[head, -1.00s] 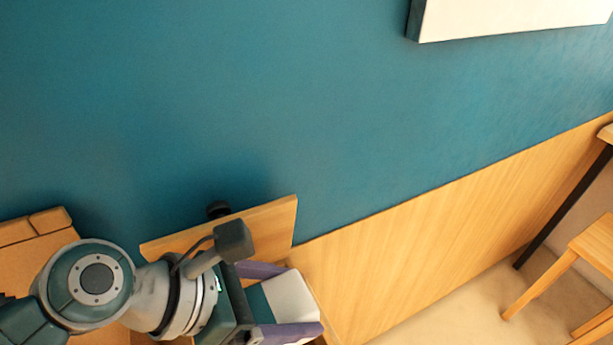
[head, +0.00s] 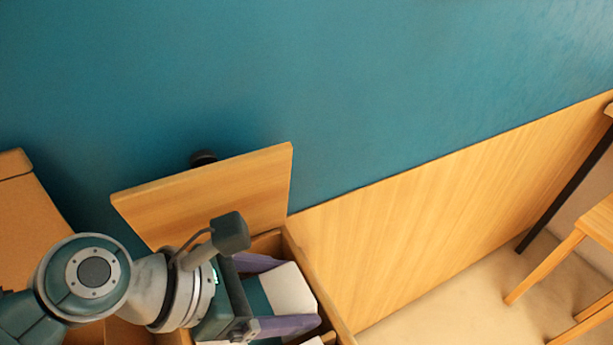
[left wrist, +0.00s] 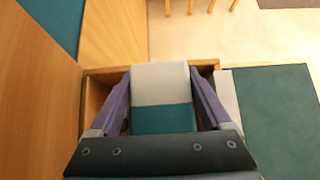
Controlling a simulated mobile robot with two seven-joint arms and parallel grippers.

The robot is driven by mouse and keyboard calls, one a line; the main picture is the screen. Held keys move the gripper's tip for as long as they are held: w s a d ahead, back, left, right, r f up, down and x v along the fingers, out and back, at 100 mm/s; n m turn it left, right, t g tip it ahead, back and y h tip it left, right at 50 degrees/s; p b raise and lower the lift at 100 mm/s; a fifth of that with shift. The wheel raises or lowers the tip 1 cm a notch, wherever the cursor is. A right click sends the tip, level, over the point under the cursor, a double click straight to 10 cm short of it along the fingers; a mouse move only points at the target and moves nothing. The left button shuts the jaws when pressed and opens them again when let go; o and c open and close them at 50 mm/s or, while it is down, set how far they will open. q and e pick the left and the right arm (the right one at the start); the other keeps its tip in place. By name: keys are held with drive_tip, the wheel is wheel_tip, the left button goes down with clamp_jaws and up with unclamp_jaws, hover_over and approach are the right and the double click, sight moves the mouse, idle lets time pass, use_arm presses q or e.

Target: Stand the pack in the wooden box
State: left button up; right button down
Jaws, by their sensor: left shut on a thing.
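The pack (head: 289,289), white and teal, is between the purple fingers of my left gripper (head: 285,294). In the left wrist view the pack (left wrist: 160,84) has a white far part and a teal near part, with a finger of the gripper (left wrist: 163,105) on each side. The wooden box (head: 318,296) has its lid raised against the wall. The pack is at the box opening, over or partly within it; its lower end is hidden. The box rim also shows in the left wrist view (left wrist: 108,72). My right gripper is not in view.
The raised lid (head: 215,195) stands behind the gripper. Another white and teal item (left wrist: 270,105) lies right of the pack in the wrist view. A cardboard box (head: 28,210) is at the left. A wooden stool (head: 575,245) stands far right.

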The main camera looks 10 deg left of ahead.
use_arm(q)
drive_tip(key=shift+f, duration=0.4)
drive_tip(key=o, duration=1.2)
drive_tip(key=shift+o, duration=0.2)
drive_tip(key=shift+r, duration=0.1)
wheel_tip(320, 180, up, 12)
drive_tip(key=p, duration=1.3)
drive_tip(key=shift+p, duration=0.35)
